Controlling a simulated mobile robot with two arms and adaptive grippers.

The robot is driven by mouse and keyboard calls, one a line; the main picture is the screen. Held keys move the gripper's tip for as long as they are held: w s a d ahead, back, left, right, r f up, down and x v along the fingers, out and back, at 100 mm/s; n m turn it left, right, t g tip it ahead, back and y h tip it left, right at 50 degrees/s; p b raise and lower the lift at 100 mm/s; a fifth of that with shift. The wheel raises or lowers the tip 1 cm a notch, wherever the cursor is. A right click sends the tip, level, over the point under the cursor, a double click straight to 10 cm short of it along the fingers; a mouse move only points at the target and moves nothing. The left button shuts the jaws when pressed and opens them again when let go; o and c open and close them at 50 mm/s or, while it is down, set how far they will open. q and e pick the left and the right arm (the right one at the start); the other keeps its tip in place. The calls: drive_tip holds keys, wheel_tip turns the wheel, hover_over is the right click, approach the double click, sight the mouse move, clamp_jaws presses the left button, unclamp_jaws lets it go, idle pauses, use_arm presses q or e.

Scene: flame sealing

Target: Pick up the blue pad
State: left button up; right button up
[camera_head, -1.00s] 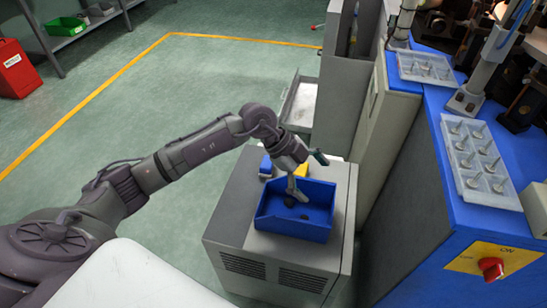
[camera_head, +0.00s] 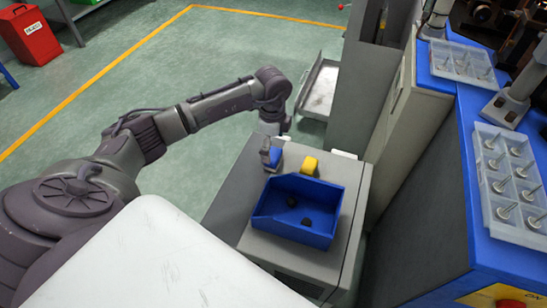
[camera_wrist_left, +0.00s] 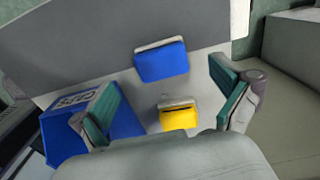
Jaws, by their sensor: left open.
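The blue pad (camera_head: 274,157) is a small blue block with a pale backing, on top of the grey cabinet (camera_head: 257,208) behind the blue bin. In the left wrist view the blue pad (camera_wrist_left: 162,62) lies ahead, roughly midway between the fingers and apart from both. My left gripper (camera_head: 272,147) is above and beside the blue pad in the head view, pointing down; the arm partly hides it. In the left wrist view the left gripper (camera_wrist_left: 164,84) is open and empty, its teal finger faces wide apart. My right gripper is not in view.
A yellow pad (camera_head: 309,165) sits right of the blue pad; it also shows in the wrist view (camera_wrist_left: 180,117). The blue bin (camera_head: 268,219) in front holds dark round pieces. The blue machine bench (camera_head: 452,150) with clear trays stands to the right.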

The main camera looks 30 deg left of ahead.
sight(273, 154)
use_arm(q)
wheel_tip(273, 154, down, 4)
drive_tip(key=shift+d+f+b, duration=0.1)
drive_tip(key=shift+f+b, duration=0.1)
drive_tip(key=shift+b, duration=0.5)
drive_tip(key=shift+w+f, duration=0.1)
drive_tip(key=shift+f, duration=0.35)
drive_tip(key=c, duration=1.2)
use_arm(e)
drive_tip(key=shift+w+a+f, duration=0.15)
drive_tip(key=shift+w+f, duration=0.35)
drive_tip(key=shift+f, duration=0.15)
use_arm(q)
drive_tip(key=shift+r, duration=0.15)
drive_tip(key=shift+c, duration=0.2)
